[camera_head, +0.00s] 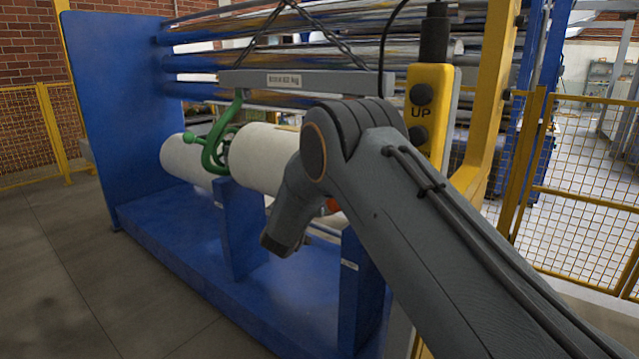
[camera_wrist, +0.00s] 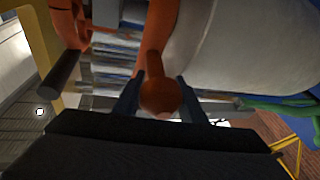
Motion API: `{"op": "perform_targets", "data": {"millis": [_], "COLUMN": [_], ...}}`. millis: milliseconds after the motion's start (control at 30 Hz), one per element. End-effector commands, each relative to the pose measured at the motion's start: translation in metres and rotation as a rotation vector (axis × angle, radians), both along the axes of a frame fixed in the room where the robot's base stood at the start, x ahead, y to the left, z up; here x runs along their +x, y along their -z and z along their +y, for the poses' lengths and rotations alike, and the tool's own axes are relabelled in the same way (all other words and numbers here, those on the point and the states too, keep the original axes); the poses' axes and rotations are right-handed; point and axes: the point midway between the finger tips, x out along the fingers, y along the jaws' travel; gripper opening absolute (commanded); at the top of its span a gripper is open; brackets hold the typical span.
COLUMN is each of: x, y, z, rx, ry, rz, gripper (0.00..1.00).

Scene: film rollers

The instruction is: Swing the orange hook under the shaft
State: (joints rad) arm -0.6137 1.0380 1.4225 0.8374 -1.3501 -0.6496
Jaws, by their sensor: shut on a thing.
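The orange hook (camera_wrist: 156,38) shows in the wrist view beside the white roll (camera_wrist: 255,45), with a curved part at upper left and an arm ending in a round knob. My gripper (camera_wrist: 160,100) has its two dark fingers on either side of the knob and is shut on it. In the head view only a bit of orange (camera_head: 333,205) shows past my wrist; my fingers are hidden there. A dark cylindrical end (camera_wrist: 62,75), seemingly the shaft, sticks out left of the orange hook. Whether the hook passes under it cannot be told.
A green hook (camera_head: 215,150) hangs at the left part of the white roll (camera_head: 262,158). The grey lifting beam (camera_head: 300,82) hangs above on chains. A yellow UP pendant (camera_head: 430,105) hangs close to my arm. Blue stands (camera_head: 240,225) rise beneath the roll.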

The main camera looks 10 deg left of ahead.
Motion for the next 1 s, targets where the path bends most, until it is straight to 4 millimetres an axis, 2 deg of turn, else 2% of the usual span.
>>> {"op": "perform_targets", "data": {"millis": [300,333,433,767,867,1000], "x": [0.002,0.002,0.002,0.000,-0.009,-0.031], "y": [-0.003,-0.003,-0.002,0.000,0.003,0.009], "z": [-0.001,-0.001,-0.002,-0.002,0.001,0.006], "rx": [0.003,0.002,0.003,0.000,0.000,0.000], "ry": [0.000,0.000,0.000,0.001,0.000,-0.001], "rz": [-0.003,-0.004,-0.003,0.000,0.000,0.001], "gripper": [0.00,0.39,0.55,0.55,0.55,0.55]}}
